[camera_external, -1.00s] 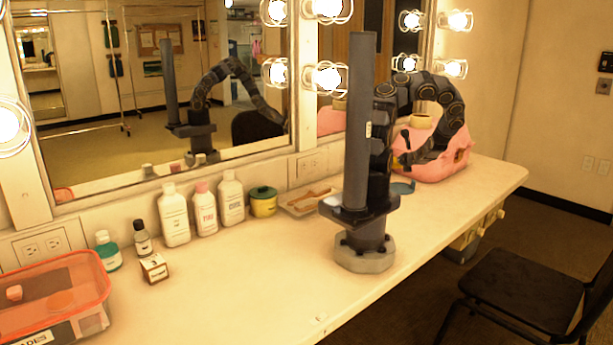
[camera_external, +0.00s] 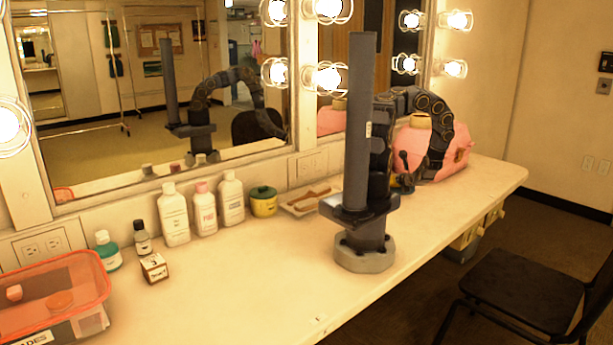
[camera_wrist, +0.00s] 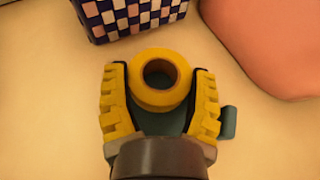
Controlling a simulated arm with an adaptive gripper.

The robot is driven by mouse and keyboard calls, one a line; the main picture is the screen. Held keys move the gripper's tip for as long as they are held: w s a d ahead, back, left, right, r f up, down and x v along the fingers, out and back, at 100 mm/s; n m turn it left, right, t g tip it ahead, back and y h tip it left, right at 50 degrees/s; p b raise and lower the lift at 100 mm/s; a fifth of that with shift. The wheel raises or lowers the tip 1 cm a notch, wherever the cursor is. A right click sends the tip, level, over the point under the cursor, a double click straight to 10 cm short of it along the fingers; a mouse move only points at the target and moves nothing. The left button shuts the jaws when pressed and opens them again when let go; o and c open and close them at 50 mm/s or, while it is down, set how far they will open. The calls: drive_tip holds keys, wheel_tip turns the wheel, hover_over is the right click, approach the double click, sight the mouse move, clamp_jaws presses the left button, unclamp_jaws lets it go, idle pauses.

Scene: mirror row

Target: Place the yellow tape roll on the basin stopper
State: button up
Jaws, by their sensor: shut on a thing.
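The yellow tape roll (camera_wrist: 146,97) is between the yellow ridged fingers of my gripper (camera_wrist: 160,74) in the wrist view, with its hole facing the camera. My gripper is shut on it. The teal basin stopper (camera_wrist: 165,123) lies directly below the roll, partly covered by it, with a small tab (camera_wrist: 229,122) sticking out to the right. I cannot tell whether the roll touches the stopper. In the external view, my gripper (camera_external: 402,182) is low over the counter, in front of the pink bag, and a bit of yellow shows there.
The pink bag (camera_external: 450,153) stands close to my gripper; its edge fills the wrist view's upper right. A checkered item (camera_wrist: 127,14) lies above the roll there.

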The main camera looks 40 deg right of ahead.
drive_tip(key=shift+f, duration=0.1)
drive_tip(key=o, duration=0.8)
drive_tip(key=shift+s+a+r, duration=0.15)
drive_tip(key=shift+s+r, duration=0.15)
drive_tip(key=shift+s, duration=0.1)
drive_tip(key=shift+v, duration=1.2)
drive_tip(key=shift+w+r, duration=0.15)
drive_tip(key=shift+r, duration=3.3)
